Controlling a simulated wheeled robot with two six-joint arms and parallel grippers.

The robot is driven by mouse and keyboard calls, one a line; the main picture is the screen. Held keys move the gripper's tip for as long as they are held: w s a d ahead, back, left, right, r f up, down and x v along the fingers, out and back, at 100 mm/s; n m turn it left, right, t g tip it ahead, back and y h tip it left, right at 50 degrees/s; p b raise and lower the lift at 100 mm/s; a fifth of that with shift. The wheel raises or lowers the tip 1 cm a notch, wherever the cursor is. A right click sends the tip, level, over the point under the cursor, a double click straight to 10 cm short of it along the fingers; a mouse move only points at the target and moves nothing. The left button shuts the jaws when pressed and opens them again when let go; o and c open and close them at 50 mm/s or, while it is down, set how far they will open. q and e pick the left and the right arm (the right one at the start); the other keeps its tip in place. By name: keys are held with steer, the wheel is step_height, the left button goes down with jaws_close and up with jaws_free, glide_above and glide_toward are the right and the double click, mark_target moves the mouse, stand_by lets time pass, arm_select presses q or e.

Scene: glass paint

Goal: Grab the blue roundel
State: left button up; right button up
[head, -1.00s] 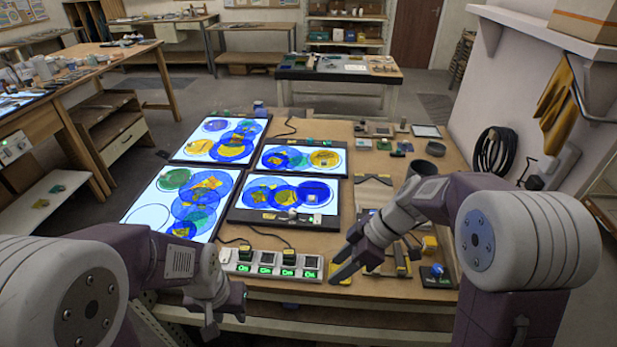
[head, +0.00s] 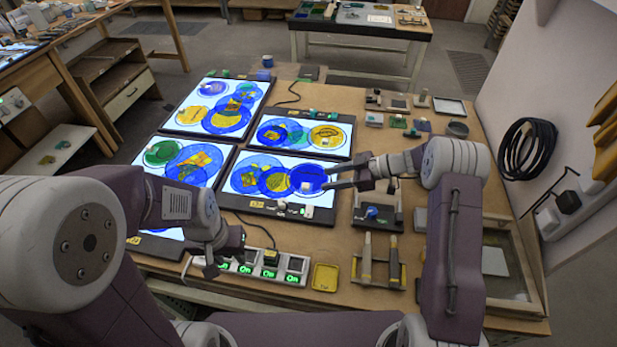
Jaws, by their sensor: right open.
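Several blue roundels lie on lit panels. The right blue roundel (head: 309,174) on the front right panel (head: 275,160) is the one closest to my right gripper (head: 334,180). That gripper is open, reaching in from the right with its fingertips at or just past the panel's right edge, beside this roundel. I cannot tell whether they touch it. A small pale piece sits on the roundel. Other blue discs show on the back left panel (head: 238,82) and on the front left panel, partly hidden by my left arm. My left gripper (head: 198,268) hangs low near the power strip, apart from the roundels.
A power strip (head: 270,272) with green "On" lights lies at the front. A yellow dish (head: 324,278), a holder with upright tools (head: 378,268) and a small black stand (head: 378,212) are close to my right arm. Small blocks and a dark cup (head: 457,129) stand further back.

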mark_target(306, 185)
arm_select(q)
steer(key=shift+r, duration=0.4)
arm_select(e)
steer(key=shift+x, duration=1)
steer(key=x, duration=0.1)
steer(key=p+x, duration=0.1)
steer(key=x, duration=0.1)
steer(key=p+x, duration=0.1)
steer(key=shift+s+a, duration=0.4)
steer(key=shift+w+a+f, duration=0.15)
steer(key=shift+a+f, duration=0.05)
steer(key=shift+f, duration=0.05)
arm_select(q)
step_height(306, 185, up, 2)
arm_select(e)
steer(key=shift+r, duration=0.1)
jaws_close()
